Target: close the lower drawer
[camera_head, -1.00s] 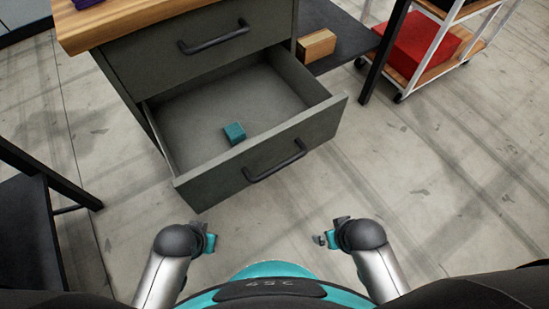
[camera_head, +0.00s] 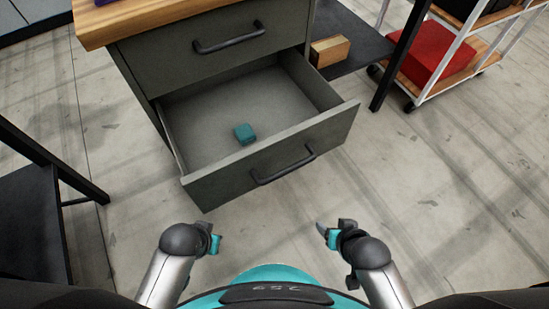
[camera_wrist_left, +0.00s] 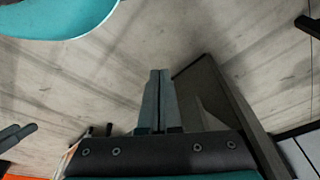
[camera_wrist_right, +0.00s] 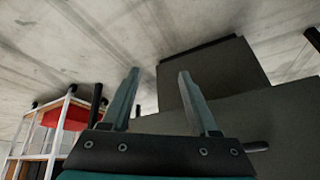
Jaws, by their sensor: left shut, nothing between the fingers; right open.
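The lower drawer (camera_head: 215,186) of the grey cabinet stands pulled out, its front panel towards me with a dark bar handle (camera_head: 283,165). A small teal block (camera_head: 245,133) lies inside on the drawer floor. My right gripper (camera_head: 323,232) is open and empty, in front of the drawer and below the handle in the head view, apart from it. Its spread fingers show in the right wrist view (camera_wrist_right: 158,73), with grey panels beyond. My left gripper (camera_head: 216,241) is shut and empty, left of the right one. Its closed fingers show in the left wrist view (camera_wrist_left: 160,78).
The upper drawer (camera_head: 190,62) is shut under a wooden top (camera_head: 130,22). A dark shelf with a wooden block (camera_head: 330,51) is right of the cabinet. A wheeled cart with a red box (camera_head: 437,52) stands back right. A black frame (camera_head: 30,215) is at left. Floor at right is clear.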

